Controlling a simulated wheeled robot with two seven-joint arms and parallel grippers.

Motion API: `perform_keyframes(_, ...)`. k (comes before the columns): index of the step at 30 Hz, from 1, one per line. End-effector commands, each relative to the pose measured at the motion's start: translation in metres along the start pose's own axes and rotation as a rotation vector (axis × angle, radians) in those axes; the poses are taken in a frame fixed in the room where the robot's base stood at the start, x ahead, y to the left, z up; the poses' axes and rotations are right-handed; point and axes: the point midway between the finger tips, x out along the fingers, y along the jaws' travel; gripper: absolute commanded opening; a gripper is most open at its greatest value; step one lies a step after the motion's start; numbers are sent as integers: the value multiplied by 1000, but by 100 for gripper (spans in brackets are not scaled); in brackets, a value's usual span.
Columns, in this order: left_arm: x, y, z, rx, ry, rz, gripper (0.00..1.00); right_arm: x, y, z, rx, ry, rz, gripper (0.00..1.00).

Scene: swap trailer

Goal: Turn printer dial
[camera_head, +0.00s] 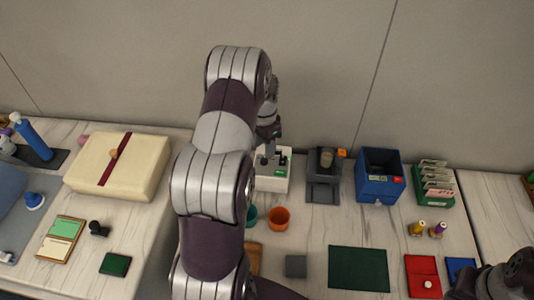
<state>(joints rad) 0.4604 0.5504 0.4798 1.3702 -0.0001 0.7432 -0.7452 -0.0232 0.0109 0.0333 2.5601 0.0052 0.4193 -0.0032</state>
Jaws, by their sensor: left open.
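A small white device (272,184) with a green label stands near the wall, left of a dark grey machine (322,190). I cannot tell for sure which of these is the printer, and no dial is clear. My left arm reaches up across the middle and bends down at the far end. My left gripper (271,155) is open, pointing down at the top of the white device, with dark fingers over it. Whether it touches is unclear. A dark part of my right arm shows at the bottom right corner; its jaws cannot be made out.
A blue bin (380,189) and a green card holder (436,196) stand right of the grey machine. An orange cup (278,218) is in front of the white device. A cream box (118,165) lies left. A dark green mat (358,269) lies in front.

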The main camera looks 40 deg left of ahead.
Motion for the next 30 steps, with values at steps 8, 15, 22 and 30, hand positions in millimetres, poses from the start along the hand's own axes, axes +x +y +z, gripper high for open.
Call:
perform_keyframes(8,47,0,0,-1,0,0,51,-7,0,-1,0,0,0,24)
perform_keyframes(15,54,0,0,-1,2,-2,51,-7,0,-1,0,0,0,24)
perform_keyframes(22,54,0,0,-1,2,-1,5,-7,0,-1,0,0,0,24)
perform_keyframes(30,53,0,0,-10,1,-1,0,-7,0,-1,0,0,0,24)
